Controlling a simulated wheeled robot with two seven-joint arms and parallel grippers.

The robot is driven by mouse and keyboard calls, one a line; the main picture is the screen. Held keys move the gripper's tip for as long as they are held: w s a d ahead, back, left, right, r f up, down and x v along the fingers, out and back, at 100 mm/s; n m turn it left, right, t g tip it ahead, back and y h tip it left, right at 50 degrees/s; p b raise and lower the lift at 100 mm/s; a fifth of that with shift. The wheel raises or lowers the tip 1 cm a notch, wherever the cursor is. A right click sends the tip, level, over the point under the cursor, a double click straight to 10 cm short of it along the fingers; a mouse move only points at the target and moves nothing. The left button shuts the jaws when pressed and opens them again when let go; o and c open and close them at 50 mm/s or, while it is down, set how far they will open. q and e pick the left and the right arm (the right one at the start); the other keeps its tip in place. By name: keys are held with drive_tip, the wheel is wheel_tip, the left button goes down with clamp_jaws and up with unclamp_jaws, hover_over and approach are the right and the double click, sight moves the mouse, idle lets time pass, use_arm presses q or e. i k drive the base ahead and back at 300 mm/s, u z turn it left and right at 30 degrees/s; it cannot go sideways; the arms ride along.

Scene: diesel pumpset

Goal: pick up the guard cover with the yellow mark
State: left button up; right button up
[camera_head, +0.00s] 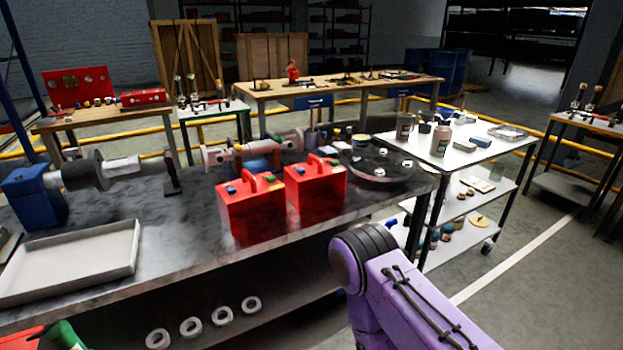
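Two red box-shaped covers with red handles on top stand side by side on the dark metal workbench (185,225). The left red cover (250,212) and the right red cover (316,190) each carry small coloured spots on top. Green shows on the left one. The spots are too small to tell surely which cover has the yellow mark. My purple right arm (425,305) comes in at the lower right, in front of the bench edge. Neither of my grippers shows in this view.
A grey tray (75,265) lies at the bench's left front. A blue motor-like unit (35,195) with a shaft stands behind it. A round dark tray (378,172) lies right of the covers. A white-topped cart (470,148) stands to the right. White rings (221,316) lie on the lower shelf.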

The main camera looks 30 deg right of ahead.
sight(252, 191)
drive_tip(key=u, duration=0.05)
drive_tip(key=k, duration=0.5)
drive_tip(key=z, duration=1.05)
drive_tip(key=i, duration=1.3)
drive_tip(key=u, duration=0.55)
